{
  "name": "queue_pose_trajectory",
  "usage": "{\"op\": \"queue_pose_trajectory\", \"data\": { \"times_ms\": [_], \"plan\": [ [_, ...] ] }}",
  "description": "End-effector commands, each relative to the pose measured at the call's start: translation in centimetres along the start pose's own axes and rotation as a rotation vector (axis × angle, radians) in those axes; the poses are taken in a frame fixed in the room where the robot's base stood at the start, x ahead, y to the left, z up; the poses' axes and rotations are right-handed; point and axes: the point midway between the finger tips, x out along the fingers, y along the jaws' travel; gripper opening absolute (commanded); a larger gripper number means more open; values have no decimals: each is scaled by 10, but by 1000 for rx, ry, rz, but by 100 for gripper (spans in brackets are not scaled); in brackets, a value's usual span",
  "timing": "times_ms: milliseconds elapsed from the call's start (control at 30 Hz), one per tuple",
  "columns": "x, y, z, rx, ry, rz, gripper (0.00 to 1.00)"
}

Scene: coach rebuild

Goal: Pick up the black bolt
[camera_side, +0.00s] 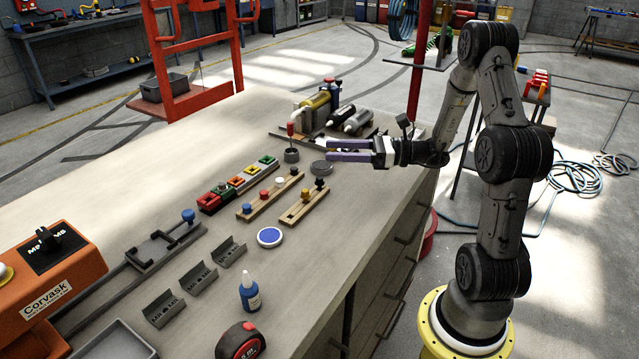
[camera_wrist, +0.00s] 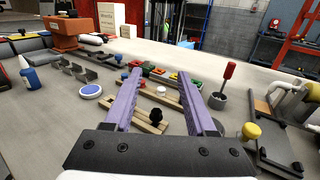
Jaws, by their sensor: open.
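The black bolt (camera_side: 319,183) stands upright at the far end of the shorter wooden strip (camera_side: 298,207) on the bench, with a yellow bolt (camera_side: 305,193) on the same strip. In the wrist view the black bolt (camera_wrist: 157,115) shows between my purple fingers, nearer their base than their tips. My gripper (camera_side: 330,150) is open and empty, its fingers pointing left in the side view. It is above the bench and apart from the bolt. The wrist view shows both fingers (camera_wrist: 158,74) spread wide.
A longer wooden strip (camera_side: 272,196) with several coloured bolts lies beside it. A dark cup (camera_side: 291,156) holding a red-handled tool, a grey round piece (camera_side: 321,168) and a row of coloured blocks (camera_side: 238,184) are close by. Bench surface at front right is clear.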

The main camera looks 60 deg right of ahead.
Motion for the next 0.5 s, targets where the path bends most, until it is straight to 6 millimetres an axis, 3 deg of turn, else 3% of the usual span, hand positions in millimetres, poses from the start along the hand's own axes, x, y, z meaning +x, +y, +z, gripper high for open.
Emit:
{"op": "queue_pose_trajectory", "data": {
  "times_ms": [133, 500],
  "plan": [
    [-3, -2, -15, 4, 2, -7, 56],
    [-2, -1, -82, 1, 2, -4, 56]
  ]
}}
